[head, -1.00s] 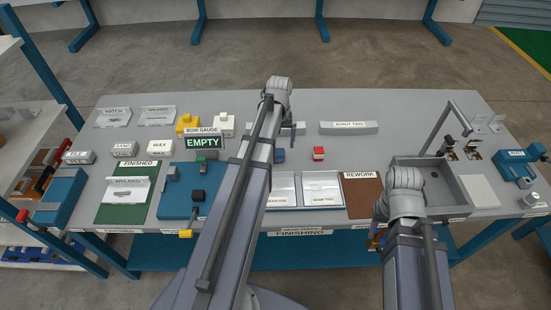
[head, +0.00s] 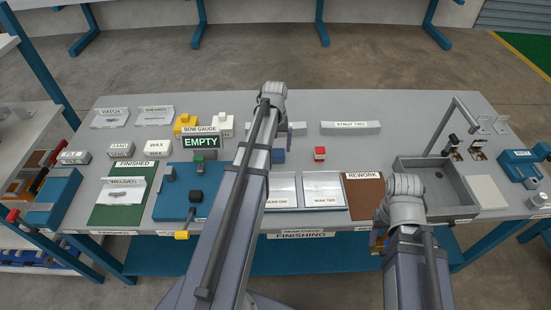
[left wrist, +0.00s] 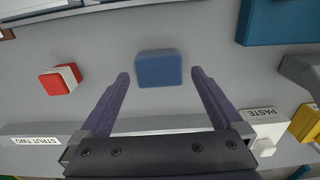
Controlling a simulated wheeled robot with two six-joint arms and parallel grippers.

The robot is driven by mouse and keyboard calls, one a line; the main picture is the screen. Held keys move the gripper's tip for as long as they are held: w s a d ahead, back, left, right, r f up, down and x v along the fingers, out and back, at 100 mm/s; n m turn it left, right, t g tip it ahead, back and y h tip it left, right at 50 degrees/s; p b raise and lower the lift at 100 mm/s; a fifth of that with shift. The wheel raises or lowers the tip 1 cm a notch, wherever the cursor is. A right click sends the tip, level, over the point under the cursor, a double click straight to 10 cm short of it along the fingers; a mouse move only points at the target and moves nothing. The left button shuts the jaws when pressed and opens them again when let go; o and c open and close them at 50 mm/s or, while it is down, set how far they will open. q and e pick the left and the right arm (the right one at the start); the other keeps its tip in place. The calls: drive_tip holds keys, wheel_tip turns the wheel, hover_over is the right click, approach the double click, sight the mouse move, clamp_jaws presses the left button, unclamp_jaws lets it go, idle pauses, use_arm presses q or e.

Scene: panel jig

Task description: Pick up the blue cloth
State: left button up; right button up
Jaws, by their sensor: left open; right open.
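The blue cloth (left wrist: 158,68) is a small folded block lying flat on the grey bench. In the left wrist view it lies just past the fingertips, roughly between their lines. In the head view only part of the blue cloth (head: 278,156) shows beside my left arm. My left gripper (left wrist: 158,76) is open and empty, its two purple fingers spread wider than the cloth.
A red and white block (head: 320,153) lies right of the cloth. Strut two (head: 350,128) lies behind it. A yellow bottle (head: 185,124) and a white one (head: 225,122) stand left of my arm. A blue fixture (head: 175,205) is at front left, a sink (head: 465,190) at right.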

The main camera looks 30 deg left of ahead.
sight(275, 152)
use_arm(q)
drive_tip(key=f+b, duration=0.2)
drive_tip(key=f, duration=0.1)
drive_tip(key=f+b, duration=0.1)
drive_tip(key=shift+w+f+b, duration=0.2)
drive_tip(key=shift+w+b, duration=0.05)
drive_tip(key=shift+b, duration=0.1)
drive_tip(key=shift+r, duration=0.1)
drive_tip(key=c, duration=1.1)
wheel_tip(275, 152, up, 10)
drive_tip(key=p, duration=1)
